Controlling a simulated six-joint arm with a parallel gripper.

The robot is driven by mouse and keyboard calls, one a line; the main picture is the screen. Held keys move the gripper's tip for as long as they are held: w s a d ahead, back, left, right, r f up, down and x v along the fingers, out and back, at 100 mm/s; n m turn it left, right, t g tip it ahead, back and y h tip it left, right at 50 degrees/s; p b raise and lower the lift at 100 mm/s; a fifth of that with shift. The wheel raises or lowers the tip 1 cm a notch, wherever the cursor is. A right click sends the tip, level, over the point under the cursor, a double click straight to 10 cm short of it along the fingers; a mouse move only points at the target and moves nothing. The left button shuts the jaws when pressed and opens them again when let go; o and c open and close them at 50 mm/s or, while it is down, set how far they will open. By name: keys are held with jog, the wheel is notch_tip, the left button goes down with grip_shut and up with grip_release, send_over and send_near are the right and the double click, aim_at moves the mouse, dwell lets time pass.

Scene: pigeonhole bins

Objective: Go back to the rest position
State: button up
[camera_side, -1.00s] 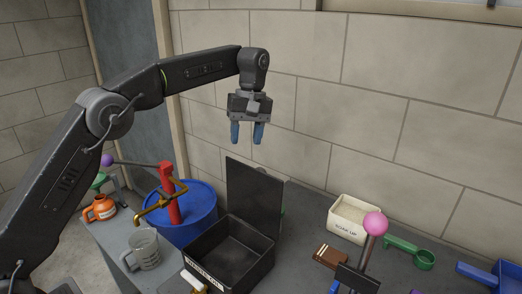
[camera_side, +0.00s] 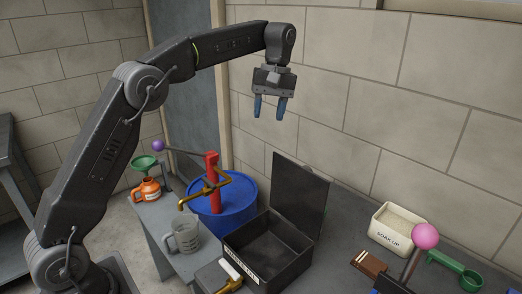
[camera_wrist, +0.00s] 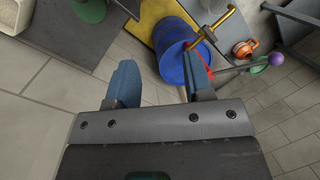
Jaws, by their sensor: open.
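My gripper (camera_side: 270,107) hangs from my raised arm in the side view, fingers pointing down, well above the bench and in front of the block wall. Its two blue fingers stand apart with nothing between them. The wrist view also shows my gripper (camera_wrist: 160,82) with its blue fingers spread and empty. It touches nothing.
A pink ball (camera_side: 425,236) tops a lever. The air around my gripper is free.

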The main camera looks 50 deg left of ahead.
jog(key=s+d+r+m+t, duration=0.2)
jog(key=s+m, duration=0.1)
jog(key=s, duration=0.4)
jog(key=s+d+r+m+t, duration=0.1)
jog(key=s+r+m+t, duration=0.1)
jog(key=s, duration=0.5)
jog(key=s+d+f+m+t, duration=0.1)
jog(key=s+f+m+t, duration=0.1)
jog(key=s, duration=0.5)
jog(key=s+d+f+m+t, duration=0.1)
jog(key=s+f+m+t, duration=0.1)
jog(key=s+f, duration=0.5)
jog(key=shift+s+d+m, duration=0.25)
jog(key=shift+s+m, duration=0.5)
jog(key=shift+m, duration=0.15)
